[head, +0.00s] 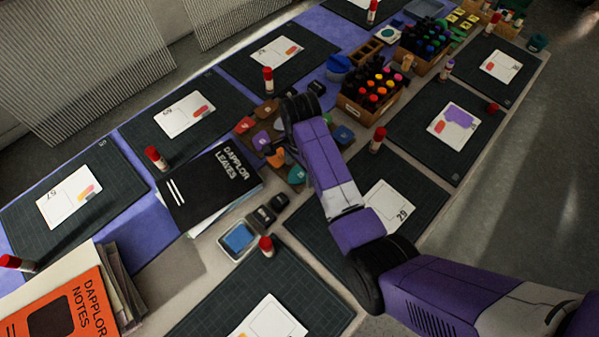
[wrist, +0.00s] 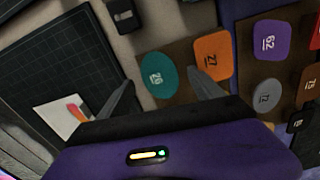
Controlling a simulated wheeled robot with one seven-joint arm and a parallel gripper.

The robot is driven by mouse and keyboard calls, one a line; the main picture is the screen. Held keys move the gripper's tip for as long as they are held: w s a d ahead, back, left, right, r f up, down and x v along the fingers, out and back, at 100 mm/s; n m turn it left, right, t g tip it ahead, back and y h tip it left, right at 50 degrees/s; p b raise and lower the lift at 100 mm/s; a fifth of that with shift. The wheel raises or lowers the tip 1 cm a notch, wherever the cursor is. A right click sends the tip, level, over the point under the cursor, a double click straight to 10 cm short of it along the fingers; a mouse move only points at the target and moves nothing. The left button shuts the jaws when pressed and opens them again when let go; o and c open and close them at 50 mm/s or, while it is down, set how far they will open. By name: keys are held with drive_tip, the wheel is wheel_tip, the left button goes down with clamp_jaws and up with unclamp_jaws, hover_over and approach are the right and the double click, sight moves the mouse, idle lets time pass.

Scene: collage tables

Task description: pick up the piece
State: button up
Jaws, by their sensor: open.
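Flat coloured pieces lie on brown trays in the middle of the table; the task does not say which piece. In the wrist view, a teal oval piece (wrist: 159,75) lies between the fingertips of my gripper (wrist: 160,76). My gripper is open, with its fingers spread and nothing held. An orange piece (wrist: 213,55) lies just beyond the right fingertip. A purple piece (wrist: 270,41) and a grey round piece (wrist: 266,97) lie further right. In the head view, the teal piece (head: 296,175) and orange piece (head: 276,158) show beside my arm, which hides part of the tray.
A black book (head: 205,190) lies left of the trays, with a blue pad in a tin (head: 238,238) and small black stamps (head: 264,214) nearby. A wooden crate of bottles (head: 352,108) stands behind right. Red-capped glue sticks (head: 377,140) stand upright near dark mats (head: 425,195).

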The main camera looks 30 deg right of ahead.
drive_tip(key=shift+f, duration=0.25)
idle(0.3)
drive_tip(key=c, duration=0.9)
